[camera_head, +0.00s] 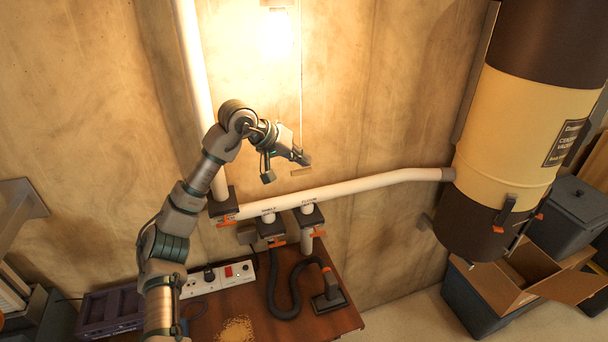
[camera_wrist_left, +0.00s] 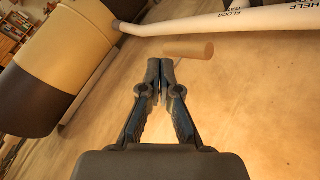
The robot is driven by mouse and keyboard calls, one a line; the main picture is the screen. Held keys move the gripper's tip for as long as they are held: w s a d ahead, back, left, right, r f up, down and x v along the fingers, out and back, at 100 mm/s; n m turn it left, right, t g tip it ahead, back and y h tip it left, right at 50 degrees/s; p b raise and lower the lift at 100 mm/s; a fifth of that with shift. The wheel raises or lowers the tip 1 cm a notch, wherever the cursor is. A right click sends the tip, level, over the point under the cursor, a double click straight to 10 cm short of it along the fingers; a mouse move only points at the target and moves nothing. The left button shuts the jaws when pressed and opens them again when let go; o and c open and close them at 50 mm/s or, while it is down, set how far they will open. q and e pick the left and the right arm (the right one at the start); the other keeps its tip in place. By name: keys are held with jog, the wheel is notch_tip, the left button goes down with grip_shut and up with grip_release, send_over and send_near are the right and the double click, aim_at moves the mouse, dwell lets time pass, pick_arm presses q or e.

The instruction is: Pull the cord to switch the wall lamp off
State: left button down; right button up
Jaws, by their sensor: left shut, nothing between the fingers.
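The wall lamp (camera_head: 277,35) glows brightly at the top of the head view. Its thin pull cord (camera_head: 301,75) hangs down the wall to a small wooden handle (camera_head: 301,172). My left gripper (camera_head: 304,160) is at the cord's lower end, just above the handle in the picture. In the left wrist view, my left gripper (camera_wrist_left: 160,68) is shut with its fingertips together and nothing between them. The wooden handle (camera_wrist_left: 188,50) shows just beyond the fingertips, slightly right. I cannot tell whether the fingers touch the cord. My right gripper is not in view.
A white pipe (camera_head: 370,186) with labelled branches runs along the wall below the handle. A wooden bench (camera_head: 335,322) below holds a power strip (camera_head: 218,279), a black hose and nozzle (camera_head: 328,300) and sawdust (camera_head: 236,329). A large cream-brown canister (camera_head: 518,130) stands right.

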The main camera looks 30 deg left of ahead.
pick_arm(q)
jog(key=shift+a+f, duration=0.25)
jog(key=shift+a, duration=0.15)
jog(key=shift+d+f, duration=0.2)
jog(key=shift+d, duration=0.1)
jog(key=shift+a+f+b, duration=0.15)
jog(key=shift+f+b, duration=0.2)
jog(key=shift+b, duration=0.05)
dwell(0.3)
jog(key=shift+f, duration=0.45)
dwell(0.3)
jog(key=shift+r, duration=0.1)
jog(key=shift+a+r+p, duration=0.15)
jog(key=shift+r+p, duration=1.2)
jog(key=shift+r, duration=0.1)
